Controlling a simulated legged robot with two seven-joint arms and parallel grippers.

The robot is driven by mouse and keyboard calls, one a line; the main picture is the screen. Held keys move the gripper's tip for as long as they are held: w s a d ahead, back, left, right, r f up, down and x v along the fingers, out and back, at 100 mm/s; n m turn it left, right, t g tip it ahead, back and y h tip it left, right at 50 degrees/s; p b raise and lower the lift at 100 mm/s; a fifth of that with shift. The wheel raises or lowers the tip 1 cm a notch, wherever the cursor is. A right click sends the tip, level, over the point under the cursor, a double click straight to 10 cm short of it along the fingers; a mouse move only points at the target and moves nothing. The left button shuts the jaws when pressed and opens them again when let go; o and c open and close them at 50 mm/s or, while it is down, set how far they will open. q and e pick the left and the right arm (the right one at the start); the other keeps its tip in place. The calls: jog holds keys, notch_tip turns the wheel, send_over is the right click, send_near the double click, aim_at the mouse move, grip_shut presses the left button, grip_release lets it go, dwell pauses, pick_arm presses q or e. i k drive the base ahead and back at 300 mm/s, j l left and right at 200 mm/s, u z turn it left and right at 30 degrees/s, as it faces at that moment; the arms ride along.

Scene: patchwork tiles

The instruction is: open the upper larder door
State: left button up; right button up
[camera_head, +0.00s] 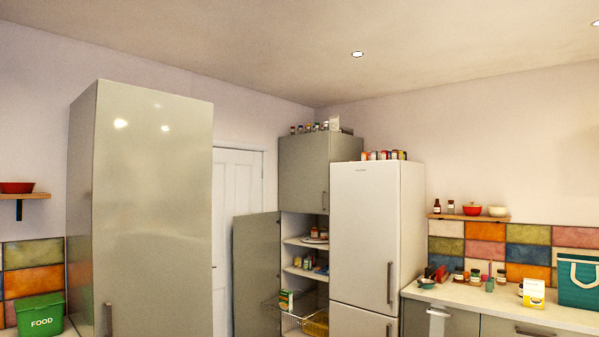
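A tall grey-green larder stands in the back corner, left of the fridge. Its upper door (303,172) looks shut, with a small upright handle (324,201) near its lower right edge. Below it, the larder's lower door (256,275) stands open, swung out to the left. Shelves (304,243) with jars, packets and dishes show inside, above a wire basket (296,318). Neither of my grippers is in view.
A white fridge-freezer (364,235) stands close against the larder's right side. A tall glossy cabinet (150,200) fills the left foreground. Jars (310,127) stand on top of the larder. A white door (236,190) is behind, and a counter (500,303) with goods is at right.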

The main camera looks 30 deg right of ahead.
aim_at(304, 158)
jog(key=i+l+z, duration=0.35)
jog(key=i, duration=0.3)
jog(key=i+z, duration=0.35)
jog(key=i, duration=0.35)
